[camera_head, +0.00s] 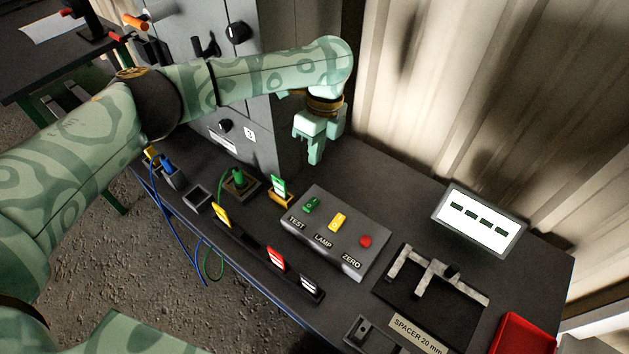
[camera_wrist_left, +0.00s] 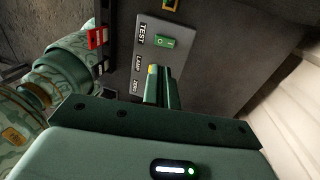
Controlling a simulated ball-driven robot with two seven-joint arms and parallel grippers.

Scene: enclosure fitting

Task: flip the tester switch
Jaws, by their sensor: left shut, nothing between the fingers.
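The tester is a grey box (camera_head: 325,247) on the bench, with labels TEST, LAMP and ZERO. It has a green switch (camera_head: 311,205) by TEST, a yellow one (camera_head: 338,222) by LAMP and a round red button (camera_head: 365,241) by ZERO. My left gripper (camera_head: 315,155) is shut and empty, above the bench behind the box and apart from it. In the left wrist view the green switch (camera_wrist_left: 165,42) lies beyond the fingertips (camera_wrist_left: 161,70), and the fingers partly cover the box's lower part near the yellow switch (camera_wrist_left: 152,69). My right gripper is out of view.
A grey cabinet (camera_head: 262,130) stands at the back left. A display (camera_head: 480,222) with a dashed readout, a spacer fixture (camera_head: 430,285) and a red tray (camera_head: 522,335) sit to the right. Coloured plugs, including a green one (camera_head: 278,186), line the box's left. A corrugated wall closes the back.

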